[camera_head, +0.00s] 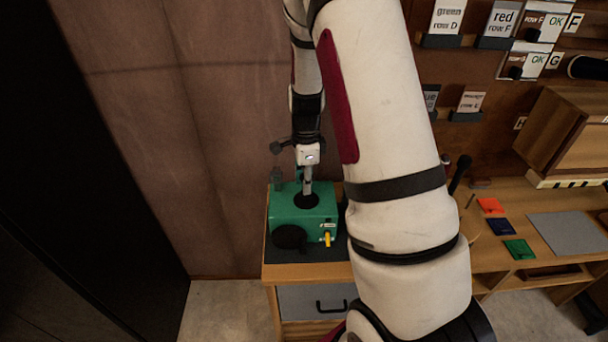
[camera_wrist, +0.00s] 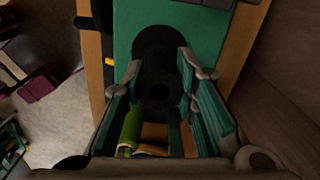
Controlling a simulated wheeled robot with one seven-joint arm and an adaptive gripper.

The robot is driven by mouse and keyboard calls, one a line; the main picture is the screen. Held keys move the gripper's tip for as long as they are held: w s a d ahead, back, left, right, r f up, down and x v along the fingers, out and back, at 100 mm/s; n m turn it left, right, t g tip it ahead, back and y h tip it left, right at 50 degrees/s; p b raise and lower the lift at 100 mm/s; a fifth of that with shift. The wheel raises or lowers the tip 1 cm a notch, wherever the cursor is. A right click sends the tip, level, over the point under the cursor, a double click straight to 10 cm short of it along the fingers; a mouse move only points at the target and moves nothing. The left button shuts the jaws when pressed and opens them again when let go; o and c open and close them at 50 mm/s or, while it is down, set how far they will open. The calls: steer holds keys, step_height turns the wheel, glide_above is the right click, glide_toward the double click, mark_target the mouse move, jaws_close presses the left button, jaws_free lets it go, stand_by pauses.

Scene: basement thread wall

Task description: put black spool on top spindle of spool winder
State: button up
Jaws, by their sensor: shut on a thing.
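The spool winder (camera_head: 290,222) is a green box on the left end of the bench, with a black disc on its front and a yellow piece low at its right. Its green top also shows in the wrist view (camera_wrist: 210,30). My gripper (camera_head: 307,188) points down over the winder's top. In the wrist view, its fingers (camera_wrist: 159,68) stand on both sides of the black spool (camera_wrist: 159,92), shut on it. A wider black round part (camera_wrist: 158,45) shows behind the spool on the winder's top. The top spindle is hidden, and I cannot tell whether the spool is around it.
My arm covers the middle of the head view. Red, blue and green cards (camera_head: 500,228) and a grey mat (camera_head: 567,236) lie on the bench to the right. Labelled spool racks hang on the wall above. A brown wall stands close behind the winder.

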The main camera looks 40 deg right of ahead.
steer(key=shift+f, duration=0.4)
steer(key=shift+f, duration=0.3)
stand_by(0.5)
steer(key=o, duration=0.8)
steer(key=shift+r, duration=0.15)
